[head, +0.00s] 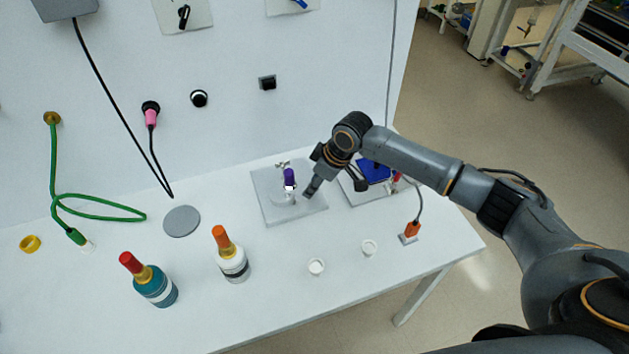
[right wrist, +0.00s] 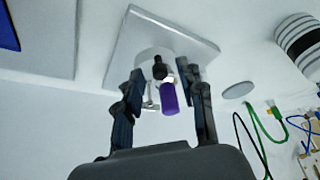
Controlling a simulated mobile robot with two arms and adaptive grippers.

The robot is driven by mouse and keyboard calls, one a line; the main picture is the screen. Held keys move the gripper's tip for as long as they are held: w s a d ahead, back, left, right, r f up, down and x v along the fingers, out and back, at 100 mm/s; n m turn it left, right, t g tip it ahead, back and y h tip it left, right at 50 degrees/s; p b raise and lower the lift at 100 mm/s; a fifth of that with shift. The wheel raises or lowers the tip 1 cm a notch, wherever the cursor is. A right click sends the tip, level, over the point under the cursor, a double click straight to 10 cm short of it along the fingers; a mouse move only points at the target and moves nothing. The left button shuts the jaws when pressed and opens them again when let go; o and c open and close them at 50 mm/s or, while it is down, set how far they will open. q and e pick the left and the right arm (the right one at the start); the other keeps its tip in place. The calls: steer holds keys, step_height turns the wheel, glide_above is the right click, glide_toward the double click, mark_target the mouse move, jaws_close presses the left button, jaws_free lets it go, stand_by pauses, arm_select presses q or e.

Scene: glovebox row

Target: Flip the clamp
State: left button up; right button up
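The clamp has a purple handle (head: 289,177) and stands on a light grey square plate (head: 266,213) on the table. In the head view the handle points up. In the right wrist view the purple handle (right wrist: 170,98) and a black-tipped part (right wrist: 159,68) show between the fingers. My right gripper (head: 311,187) is just right of the clamp, over the plate. In the right wrist view my right gripper (right wrist: 163,73) is open, with a finger on either side of the clamp. I see no clear contact. My left gripper is not in view.
A grey base with a blue pad (head: 375,171) lies right of the plate, partly behind my arm. An orange plug (head: 411,229) and white caps (head: 317,266) are in front. Two bottles, one orange-topped (head: 233,262) and one red-topped (head: 155,285), stand left. The wall rises behind.

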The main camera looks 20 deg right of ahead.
jaws_close()
steer(key=shift+w, duration=0.1)
stand_by(0.3)
steer(key=n, duration=0.1)
steer(key=w+n+b, duration=0.1)
steer(key=n+b, duration=0.1)
steer(key=shift+w+d+f+g+y, duration=0.15)
steer(key=shift+d+g+y, duration=0.1)
steer(key=shift+g+y, duration=0.15)
steer(key=w+n+g+b, duration=0.1)
steer(key=n+b, duration=0.2)
steer(key=w+n+g+b, duration=0.1)
steer(key=n+b, duration=0.2)
steer(key=b, duration=0.1)
steer(key=w+a+n+g+b, duration=0.1)
steer(key=w+n+b, duration=0.1)
steer(key=b, duration=0.1)
steer(key=shift+w+n+b, duration=0.1)
steer(key=shift+n+b, duration=0.2)
steer(key=shift+n, duration=0.1)
steer(key=shift+w+a+n+g+b, duration=0.2)
steer(key=shift+n+g+b, duration=0.15)
steer(key=shift+n+b, duration=0.35)
steer(key=shift+w+a+n+g+b, duration=0.15)
steer(key=shift+n+g+b, duration=0.3)
steer(key=shift+b, duration=0.3)
steer(key=shift+r, duration=0.2)
jaws_free()
